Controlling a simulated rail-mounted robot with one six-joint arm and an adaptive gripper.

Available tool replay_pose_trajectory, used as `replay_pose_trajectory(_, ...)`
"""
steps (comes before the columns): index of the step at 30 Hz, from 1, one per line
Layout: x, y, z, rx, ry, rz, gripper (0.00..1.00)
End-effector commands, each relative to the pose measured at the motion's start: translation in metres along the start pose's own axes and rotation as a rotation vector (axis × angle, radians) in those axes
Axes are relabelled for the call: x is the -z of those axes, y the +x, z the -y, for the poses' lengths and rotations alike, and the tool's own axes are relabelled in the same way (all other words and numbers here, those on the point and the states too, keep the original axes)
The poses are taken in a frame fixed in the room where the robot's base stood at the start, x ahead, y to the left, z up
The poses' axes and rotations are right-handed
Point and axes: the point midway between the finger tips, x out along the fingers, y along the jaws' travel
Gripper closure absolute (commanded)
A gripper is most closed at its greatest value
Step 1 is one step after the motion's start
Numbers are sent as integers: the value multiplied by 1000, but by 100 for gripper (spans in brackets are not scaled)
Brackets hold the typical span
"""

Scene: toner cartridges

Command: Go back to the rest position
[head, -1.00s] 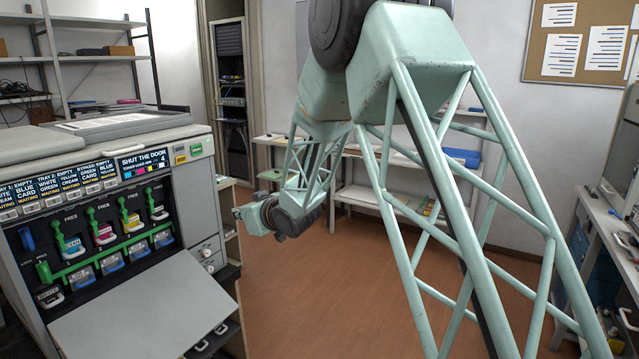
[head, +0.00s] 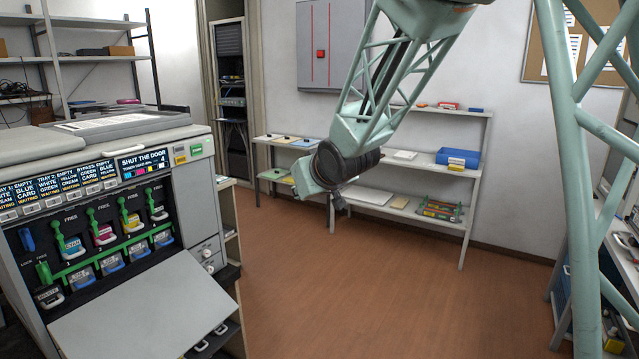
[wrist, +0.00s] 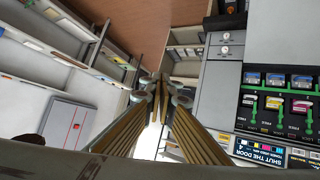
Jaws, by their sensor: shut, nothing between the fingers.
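My gripper (wrist: 160,78) shows in the wrist view with its two ribbed fingers meeting at the tips, and nothing is between them. In the head view my wrist hangs in the open middle of the room, in front of the back shelves and clear of the printer; the fingers are hard to make out there. The printer (head: 186,158) stands at the left with its front door (head: 145,310) folded down. Its screen (head: 143,163) reads "SHUT THE DOOR". Several toner cartridges with green levers sit in its bay, which also shows in the wrist view (wrist: 275,105).
A low white shelf unit (head: 477,185) with a blue box (head: 457,158) and trays stands along the back wall. A grey wall cabinet (head: 333,45) hangs above it. A cluttered workbench is at the right edge. The brown floor (head: 400,290) between is clear.

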Motion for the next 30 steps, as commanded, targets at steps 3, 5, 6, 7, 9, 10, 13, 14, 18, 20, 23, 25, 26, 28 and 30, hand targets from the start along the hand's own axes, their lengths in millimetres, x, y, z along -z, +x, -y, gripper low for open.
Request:
replay_pose_trajectory(3,-6,-26,-14,-26,16,29,100)
replay_pose_trajectory(5,-10,-39,-21,-39,23,44,100)
replay_pose_trajectory(6,-13,-48,-25,-47,29,54,100)
replay_pose_trajectory(7,-16,-54,-28,-52,33,63,100)
replay_pose_trajectory(9,-21,-69,-35,-66,43,81,100)
replay_pose_trajectory(10,-23,-75,-37,-71,47,89,100)
replay_pose_trajectory(13,-32,-97,-45,-89,60,114,100)
replay_pose_trajectory(14,-35,-104,-48,-94,64,123,100)
replay_pose_trajectory(18,-48,-134,-58,-117,86,159,100)
replay_pose_trajectory(20,-54,-148,-61,-126,95,175,100)
replay_pose_trajectory(23,-64,-170,-66,-140,112,201,100)
replay_pose_trajectory(25,-72,-186,-69,-150,124,219,100)
replay_pose_trajectory(26,-76,-192,-70,-154,129,227,100)
replay_pose_trajectory(28,-83,-208,-72,-162,140,245,100)
replay_pose_trajectory(30,-92,-223,-74,-170,152,263,100)
